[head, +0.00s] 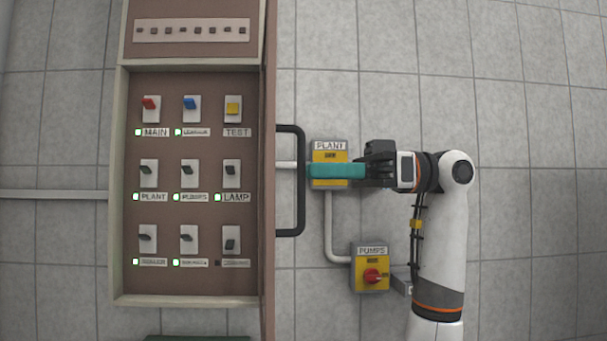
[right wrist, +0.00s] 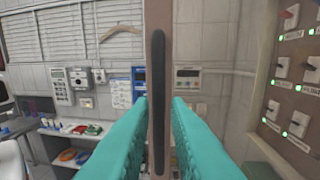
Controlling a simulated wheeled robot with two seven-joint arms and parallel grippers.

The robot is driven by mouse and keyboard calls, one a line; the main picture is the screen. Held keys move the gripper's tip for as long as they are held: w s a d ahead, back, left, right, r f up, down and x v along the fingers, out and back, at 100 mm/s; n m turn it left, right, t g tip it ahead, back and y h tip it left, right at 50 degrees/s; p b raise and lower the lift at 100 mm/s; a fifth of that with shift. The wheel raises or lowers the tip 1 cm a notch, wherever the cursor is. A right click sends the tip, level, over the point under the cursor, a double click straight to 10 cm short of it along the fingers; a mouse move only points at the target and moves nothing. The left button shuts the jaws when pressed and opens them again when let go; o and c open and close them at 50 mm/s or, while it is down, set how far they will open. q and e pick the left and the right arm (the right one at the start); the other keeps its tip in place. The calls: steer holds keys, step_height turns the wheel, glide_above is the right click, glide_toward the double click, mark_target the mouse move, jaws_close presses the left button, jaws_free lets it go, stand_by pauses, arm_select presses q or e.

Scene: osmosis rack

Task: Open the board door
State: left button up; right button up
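The board (head: 123,220) is on the wall in the head view, with rows of switches and lit green lamps showing. Its brown door (head: 268,270) shows nearly edge-on along the board's right side, standing out from it. The door's black handle (head: 290,235) sticks out to the right. My right gripper (head: 312,171) has teal fingers and points left, with its tips at the handle's upright bar. In the right wrist view the fingers are apart, with the handle (right wrist: 158,100) in the gap between them and the door edge (right wrist: 158,12) behind it. My left gripper is not in view.
A yellow PLANT switch box (head: 330,152) lies partly behind my right fingers. A PUMPS box (head: 371,279) with a red knob is below it, joined by a grey pipe (head: 330,235). The right wrist view shows a cluttered shelf (right wrist: 75,135) at the left.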

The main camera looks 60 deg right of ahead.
steer(key=v, duration=0.8)
